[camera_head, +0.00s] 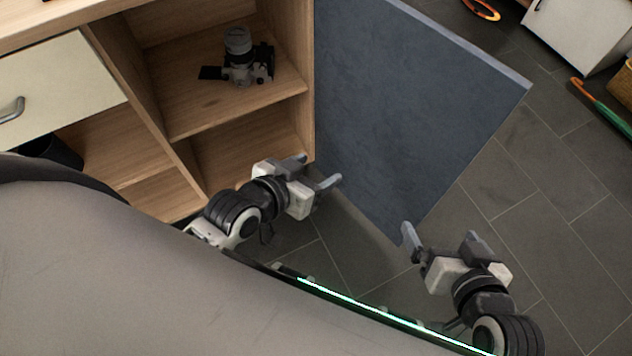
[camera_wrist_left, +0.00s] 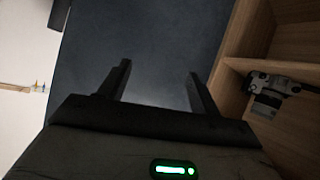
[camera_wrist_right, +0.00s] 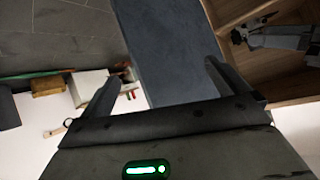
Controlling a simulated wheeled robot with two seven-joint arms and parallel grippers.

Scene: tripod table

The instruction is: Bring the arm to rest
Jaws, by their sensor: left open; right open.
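My left gripper (camera_head: 316,172) is open and empty in front of the wooden cabinet's lower opening, close to the open door's lower left corner. Its fingers show apart in the left wrist view (camera_wrist_left: 158,85), with the dark door behind them. My right gripper (camera_head: 442,236) is open and empty, to the right of the door's bottom corner and above the floor. Its fingers show apart in the right wrist view (camera_wrist_right: 160,80). Neither gripper visibly touches anything.
The blue-grey cabinet door (camera_head: 410,100) stands open between cabinet and floor. A camera (camera_head: 240,62) sits on the cabinet's upper shelf (camera_head: 190,115). A closed white drawer (camera_head: 60,85) is at left.

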